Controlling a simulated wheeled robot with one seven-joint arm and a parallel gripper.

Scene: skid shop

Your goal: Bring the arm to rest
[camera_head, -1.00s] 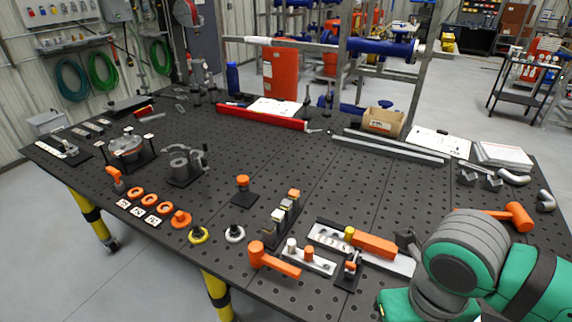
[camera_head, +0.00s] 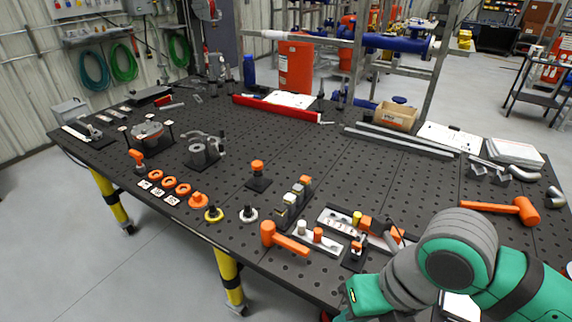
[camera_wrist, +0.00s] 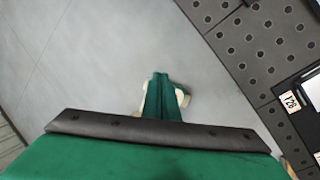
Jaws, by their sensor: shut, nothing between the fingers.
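My gripper (camera_wrist: 164,97) shows in the wrist view as narrow green fingers close together at the middle, with pale parts at their sides. It is shut and empty, pointing at bare grey floor beside the dark table edge. In the head view my green and grey arm is folded at the lower right, in front of the near right part of the perforated table (camera_head: 330,150). The gripper's fingertips cannot be made out there. The arm hides part of the table's near right corner.
Near the arm are an orange mallet (camera_head: 285,240), a pale plate with pegs (camera_head: 338,221) and an orange block partly covered by a dark piece. Another orange mallet (camera_head: 505,207) lies to the right. Orange rings (camera_head: 170,182) lie left. Open floor (camera_head: 120,270) is at the lower left.

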